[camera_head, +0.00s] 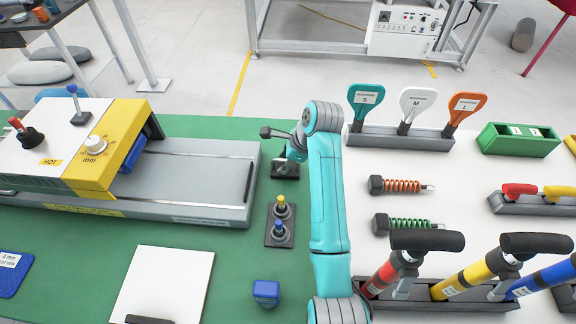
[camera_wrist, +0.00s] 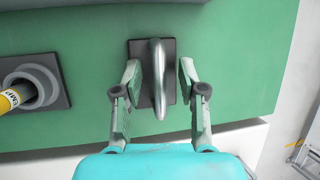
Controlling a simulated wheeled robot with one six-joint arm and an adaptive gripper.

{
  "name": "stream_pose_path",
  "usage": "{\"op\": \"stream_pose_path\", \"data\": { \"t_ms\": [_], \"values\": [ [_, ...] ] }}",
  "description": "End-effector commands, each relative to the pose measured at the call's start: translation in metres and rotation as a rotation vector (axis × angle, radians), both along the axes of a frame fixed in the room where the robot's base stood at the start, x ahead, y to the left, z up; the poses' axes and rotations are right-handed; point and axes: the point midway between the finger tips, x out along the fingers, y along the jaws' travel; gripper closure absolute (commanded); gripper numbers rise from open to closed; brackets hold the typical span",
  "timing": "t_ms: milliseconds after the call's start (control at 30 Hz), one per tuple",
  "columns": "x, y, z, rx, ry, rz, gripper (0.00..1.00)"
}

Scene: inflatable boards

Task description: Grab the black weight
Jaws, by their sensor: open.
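No thing in view is plainly marked as the black weight. My gripper (camera_wrist: 158,85) is open in the wrist view, with one finger on each side of a smooth grey upright handle (camera_wrist: 159,80). The handle stands over a dark rectangular plate (camera_wrist: 138,50) on the green surface. I see no clear contact between the fingers and the handle. In the head view, my gripper (camera_head: 292,152) is at the end of my teal arm, over the small dark plate (camera_head: 285,171). My arm and gripper partly hide this spot.
A grey and yellow heating machine (camera_head: 150,180) is to the left. A blue block (camera_head: 266,292) lies nearer. Racks of paddles (camera_head: 400,138) and pumps (camera_head: 435,300) stand on the right.

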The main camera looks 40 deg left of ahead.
Motion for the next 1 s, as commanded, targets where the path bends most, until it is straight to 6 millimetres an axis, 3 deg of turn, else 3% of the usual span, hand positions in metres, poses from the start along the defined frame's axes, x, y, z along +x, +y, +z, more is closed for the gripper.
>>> {"op": "stream_pose_path", "data": {
  "t_ms": [33, 200, 667, 867, 1000],
  "values": [
    [0.000, 0.000, 0.000, 0.000, 0.000, 0.000, 0.61],
    [0.000, 0.000, 0.000, 0.000, 0.000, 0.000, 1.00],
    [0.001, 0.000, 0.004, 0.002, -0.001, 0.000, 1.00],
    [0.001, 0.001, 0.029, 0.003, -0.003, 0.001, 1.00],
    [0.001, 0.001, 0.056, 0.005, -0.004, 0.001, 1.00]
  ]
}}
